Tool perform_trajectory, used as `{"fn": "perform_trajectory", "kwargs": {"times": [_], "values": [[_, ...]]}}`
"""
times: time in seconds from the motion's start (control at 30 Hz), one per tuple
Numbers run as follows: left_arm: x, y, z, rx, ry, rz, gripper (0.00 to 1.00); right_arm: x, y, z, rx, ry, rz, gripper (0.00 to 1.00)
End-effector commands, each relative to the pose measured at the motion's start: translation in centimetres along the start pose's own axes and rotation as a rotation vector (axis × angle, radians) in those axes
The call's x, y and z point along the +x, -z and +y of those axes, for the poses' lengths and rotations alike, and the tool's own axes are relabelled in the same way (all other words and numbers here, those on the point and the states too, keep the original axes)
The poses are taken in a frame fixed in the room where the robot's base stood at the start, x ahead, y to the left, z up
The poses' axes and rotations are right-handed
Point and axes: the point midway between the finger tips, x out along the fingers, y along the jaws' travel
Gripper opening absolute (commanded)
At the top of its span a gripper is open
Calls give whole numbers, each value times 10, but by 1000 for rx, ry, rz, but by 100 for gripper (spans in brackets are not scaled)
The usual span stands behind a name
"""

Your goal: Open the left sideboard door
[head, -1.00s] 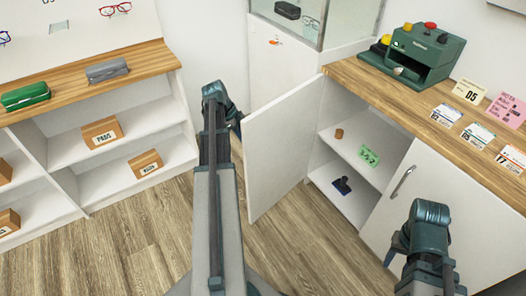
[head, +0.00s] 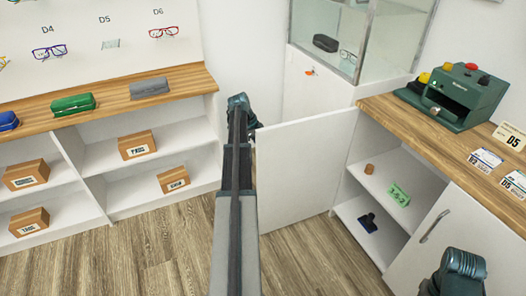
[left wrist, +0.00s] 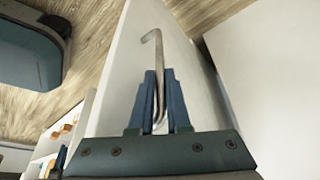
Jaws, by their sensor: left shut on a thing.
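The left sideboard door (head: 300,170) is a white panel standing well open, swung out to the left from the sideboard (head: 400,108). Its handle side is hidden behind my left arm in the head view. In the left wrist view the door (left wrist: 125,60) carries a bent metal bar handle (left wrist: 152,42). My left gripper (left wrist: 160,78) is shut on this handle, one finger on each side. The sideboard's right door (head: 433,250) is closed, with its own bar handle (head: 434,226). Only a part of my right arm shows at the lower right; its fingers are not visible.
A green machine (head: 455,97) stands on the wooden top. A white shelf unit (head: 108,157) stands left. Wooden floor (head: 315,255) is clear before the door.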

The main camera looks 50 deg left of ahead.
Motion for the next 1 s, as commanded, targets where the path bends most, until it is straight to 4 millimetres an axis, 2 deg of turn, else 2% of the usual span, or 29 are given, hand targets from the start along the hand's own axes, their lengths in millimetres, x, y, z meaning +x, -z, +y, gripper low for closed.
{"fn": "perform_trajectory", "kwargs": {"times": [0.07, 0.1, 0.23, 0.67, 0.87, 1.0], "values": [[0, 1, 0, 0, -1, 1, 0, 0, 0, 0, 0, 0, 0, 50], [0, 1, 0, 0, -1, 1, 22, 0, 0, 0, 0, 0, 0, 50], [0, 1, 0, 0, 0, 1, 45, 0, 0, 0, 0, 0, 0, 50], [-4, 1, 0, 0, 0, 1, 45, -4, 0, 0, 0, 0, 0, 50], [-21, 2, 0, 0, 0, 1, 45, -20, -1, 2, 1, 2, 0, 50], [-41, 3, -1, -1, 0, 1, 45, -39, -2, 3, 1, 4, 0, 50]]}}
